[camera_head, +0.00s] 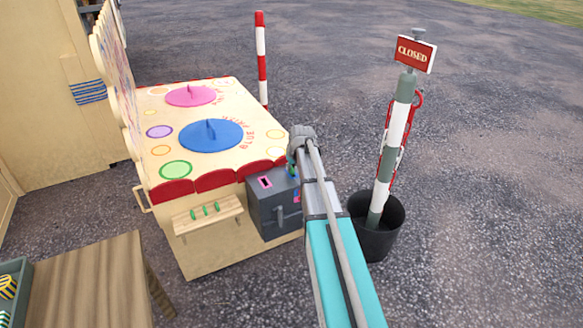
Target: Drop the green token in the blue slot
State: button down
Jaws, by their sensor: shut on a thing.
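My gripper (292,165) is over the right part of the top of a grey box (263,209) fixed to the front of the sweets stall. It is shut on a small green token (292,171), mostly hidden by the fingers. A pink-rimmed slot (265,182) shows on the left of the box top. A small blue patch shows right by the token, but the blue slot itself is mostly hidden by my gripper and arm. I cannot tell whether the token touches the slot.
A wooden rack (208,215) with several green tokens is on the stall front, left of the box. The stall counter (235,98) carries a blue lid (211,136) and a pink lid (191,95). A black bucket (383,245) with a striped CLOSED post stands right of my arm.

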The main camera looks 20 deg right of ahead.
jog(key=shift+f+b, duration=0.3)
dwell(0.5)
jog(key=c, duration=0.7)
grip_release()
jog(key=shift+o, duration=0.2)
jog(key=shift+r, duration=0.2)
